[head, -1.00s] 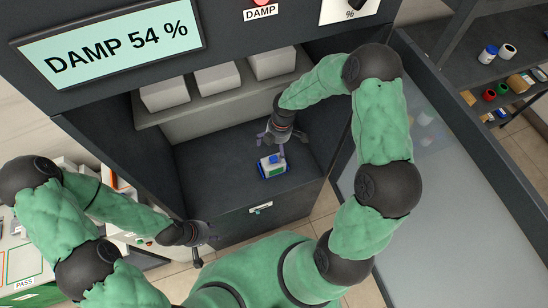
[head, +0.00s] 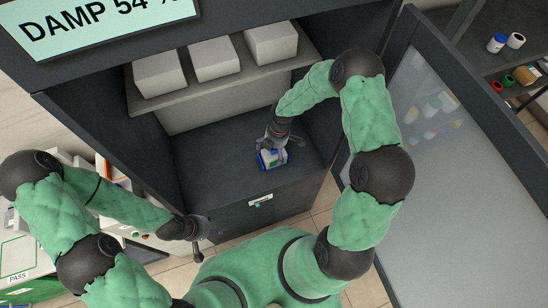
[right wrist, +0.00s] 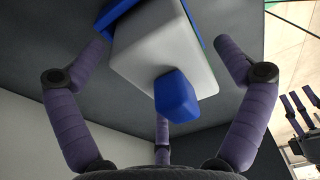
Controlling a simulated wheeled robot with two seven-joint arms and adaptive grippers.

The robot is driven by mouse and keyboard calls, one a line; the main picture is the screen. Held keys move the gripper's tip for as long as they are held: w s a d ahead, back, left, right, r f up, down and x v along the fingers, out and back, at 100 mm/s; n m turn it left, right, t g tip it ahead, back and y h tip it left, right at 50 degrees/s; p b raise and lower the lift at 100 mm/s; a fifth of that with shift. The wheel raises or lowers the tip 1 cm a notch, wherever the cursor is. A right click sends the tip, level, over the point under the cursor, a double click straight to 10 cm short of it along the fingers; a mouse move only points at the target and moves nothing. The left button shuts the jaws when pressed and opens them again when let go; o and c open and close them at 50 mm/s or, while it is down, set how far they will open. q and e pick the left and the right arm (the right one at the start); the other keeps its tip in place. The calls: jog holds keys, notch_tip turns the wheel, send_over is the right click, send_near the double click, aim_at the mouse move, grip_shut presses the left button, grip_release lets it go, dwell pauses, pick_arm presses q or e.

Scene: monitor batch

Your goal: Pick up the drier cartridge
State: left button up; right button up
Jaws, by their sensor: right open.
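The drier cartridge (head: 264,159), a white block with blue ends and a blue knob, sits on the dark cabinet floor near its front right. It fills the upper middle of the right wrist view (right wrist: 165,50). My right gripper (head: 275,149) is directly above it, with fingers reaching down around it. In the right wrist view its purple fingers (right wrist: 165,60) are spread on both sides of the cartridge, with a gap to the white body. My left gripper (head: 205,229) is in front of the cabinet at lower left, away from the cartridge; its finger opening is unclear.
Pale boxes (head: 215,60) stand on a shelf at the back of the cabinet. The cabinet's open door (head: 440,150) extends to the right of my right arm. A rack (head: 515,75) with small items stands at far right. The cabinet floor left of the cartridge is clear.

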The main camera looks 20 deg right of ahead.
jog(key=shift+f, duration=0.35)
jog(key=shift+r, duration=0.1)
jog(key=c, duration=1.2)
